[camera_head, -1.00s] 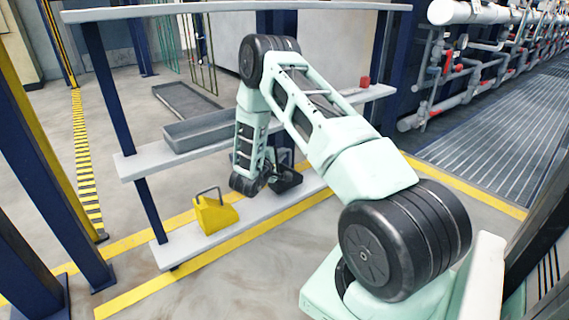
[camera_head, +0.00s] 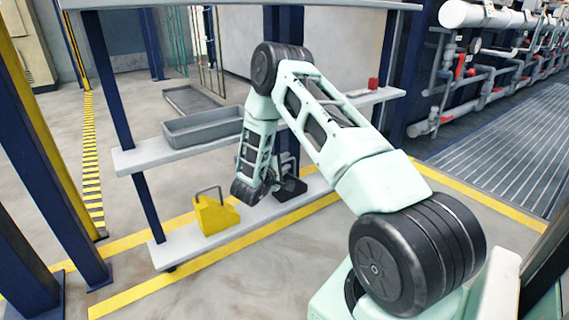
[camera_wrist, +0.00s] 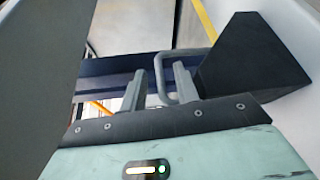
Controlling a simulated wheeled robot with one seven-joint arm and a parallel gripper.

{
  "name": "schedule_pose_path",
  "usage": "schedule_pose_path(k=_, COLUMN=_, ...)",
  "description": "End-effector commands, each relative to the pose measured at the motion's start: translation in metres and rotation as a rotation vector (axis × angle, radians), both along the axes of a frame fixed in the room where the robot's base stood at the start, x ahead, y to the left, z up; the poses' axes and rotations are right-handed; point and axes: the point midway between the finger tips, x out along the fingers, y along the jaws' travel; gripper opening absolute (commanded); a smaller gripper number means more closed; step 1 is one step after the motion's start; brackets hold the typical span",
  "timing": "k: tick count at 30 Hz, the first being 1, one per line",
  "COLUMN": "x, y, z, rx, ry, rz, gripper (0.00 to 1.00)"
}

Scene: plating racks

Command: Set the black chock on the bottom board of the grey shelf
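The black chock (camera_head: 292,188) appears to rest on the bottom board (camera_head: 265,212) of the grey shelf, toward its right part in the head view. My arm partly hides it there. In the wrist view the chock (camera_wrist: 252,58) is a dark wedge at the right with a grey loop handle (camera_wrist: 160,78). My gripper (camera_wrist: 163,75) has its two fingers apart, one on each side of a bar of the handle, with gaps showing. In the head view my gripper's fingers are too small and hidden to make out beside the chock.
A yellow chock (camera_head: 216,215) with a handle stands to the left on the same board. A grey tray (camera_head: 203,127) and a red item (camera_head: 373,83) stand on the middle board (camera_head: 150,158). Blue posts (camera_head: 110,90) flank the boards; the floor in front is clear.

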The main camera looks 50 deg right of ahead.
Motion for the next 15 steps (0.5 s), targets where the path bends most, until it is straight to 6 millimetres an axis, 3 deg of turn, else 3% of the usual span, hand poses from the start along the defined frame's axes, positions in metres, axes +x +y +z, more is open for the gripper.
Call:
schedule_pose_path(k=8, x=0.000, y=0.000, z=0.002, rx=0.000, ry=-0.001, rz=0.000, gripper=0.31)
schedule_pose_path(k=15, x=-0.006, y=0.035, z=0.012, rx=0.001, ry=0.003, rz=0.006, gripper=0.31)
